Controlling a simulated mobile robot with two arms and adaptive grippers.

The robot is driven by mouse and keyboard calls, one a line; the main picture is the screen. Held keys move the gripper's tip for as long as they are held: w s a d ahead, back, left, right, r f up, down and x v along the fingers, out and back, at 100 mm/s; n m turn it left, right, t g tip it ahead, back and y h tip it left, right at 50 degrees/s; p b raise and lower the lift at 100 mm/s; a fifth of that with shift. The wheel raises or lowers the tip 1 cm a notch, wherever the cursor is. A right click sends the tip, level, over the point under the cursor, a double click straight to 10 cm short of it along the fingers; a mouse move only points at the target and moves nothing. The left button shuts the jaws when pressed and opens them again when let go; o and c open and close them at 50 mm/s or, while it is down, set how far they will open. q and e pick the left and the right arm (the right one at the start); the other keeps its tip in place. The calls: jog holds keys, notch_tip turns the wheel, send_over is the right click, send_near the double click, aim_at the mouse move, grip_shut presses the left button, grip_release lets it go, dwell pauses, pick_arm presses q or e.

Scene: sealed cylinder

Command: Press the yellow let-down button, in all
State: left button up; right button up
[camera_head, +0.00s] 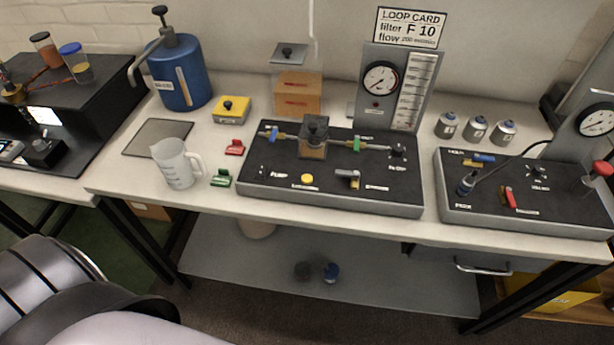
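A round yellow button (307,178) sits near the front edge of the black middle panel (270,190), left of centre. The white label under it is too small to read surely. A yellow box with a black knob (232,109) stands on the bench behind and left of the panel. Neither of my grippers is in view, and nothing touches the yellow button. Grey rounded parts at the lower left look like my own body.
A clear jug (175,165), red clip (235,148) and green clip (221,178) stand left of the panel. A blue pump tank (180,75) is behind them. A gauge stand (392,88) rises behind the panel. Another panel (525,200) is at right.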

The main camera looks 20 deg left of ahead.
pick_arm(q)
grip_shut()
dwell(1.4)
